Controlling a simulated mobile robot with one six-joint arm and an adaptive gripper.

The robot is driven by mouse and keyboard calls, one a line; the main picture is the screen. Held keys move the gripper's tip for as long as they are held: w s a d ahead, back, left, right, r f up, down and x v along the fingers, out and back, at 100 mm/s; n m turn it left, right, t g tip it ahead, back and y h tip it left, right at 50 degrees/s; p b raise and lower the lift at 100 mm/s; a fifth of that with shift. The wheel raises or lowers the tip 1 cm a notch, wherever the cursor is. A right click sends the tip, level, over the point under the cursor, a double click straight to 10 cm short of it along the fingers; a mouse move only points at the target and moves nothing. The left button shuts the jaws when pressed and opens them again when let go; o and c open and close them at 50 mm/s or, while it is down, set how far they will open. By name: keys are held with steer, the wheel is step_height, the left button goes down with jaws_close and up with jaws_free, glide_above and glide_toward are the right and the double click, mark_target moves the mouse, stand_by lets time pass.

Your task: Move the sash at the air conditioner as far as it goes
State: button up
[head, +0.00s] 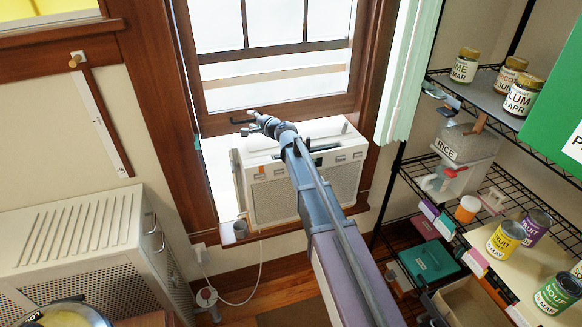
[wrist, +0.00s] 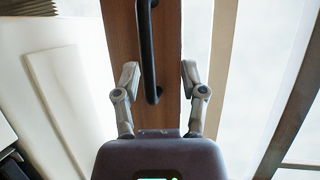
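The window sash (head: 330,107) has a brown wooden frame. Its bottom rail sits a little above the white air conditioner (head: 306,188), which stands in the lower window opening. A bright gap shows left of the unit, below the rail. In the wrist view the wooden rail (wrist: 172,40) carries a black bar handle (wrist: 151,50). My gripper (wrist: 159,70) is open, with one finger on each side of the handle's end; the handle lies nearer the left finger. I cannot tell whether they touch. In the head view my gripper (head: 252,124) is at the bottom rail, and my arm hides part of the air conditioner.
A wire shelf (head: 408,205) with jars, cans and a rice container (head: 466,142) stands close on the right. A pale curtain (head: 408,75) hangs beside the window. A perforated cabinet (head: 75,245) stands at left.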

steer(key=s+d+f+n+g+h+p, duration=0.1)
steer(key=s+d+n+g+p, duration=0.3)
steer(key=s, duration=0.8)
steer(key=s+d+f+n+g+h+p, duration=0.2)
steer(key=s+d, duration=0.5)
steer(key=s, duration=0.5)
steer(key=n+g+p, duration=0.1)
steer(key=n+g, duration=0.1)
steer(key=shift+d+f+n+h+p, duration=0.2)
steer(key=shift+f+n+h+p, duration=0.1)
steer(key=shift+n+p, duration=0.1)
steer(key=shift+s, duration=0.1)
steer(key=s+d+f+n+g+h+b, duration=0.2)
steer(key=s+d+f+g+h, duration=0.3)
steer(key=s+d, duration=0.5)
steer(key=s+f+b, duration=0.1)
steer(key=s+f, duration=0.1)
steer(key=s, duration=0.2)
steer(key=shift+s+d+n+h, duration=0.15)
steer(key=shift+d+n+h, duration=0.2)
steer(key=shift+n+h, duration=0.05)
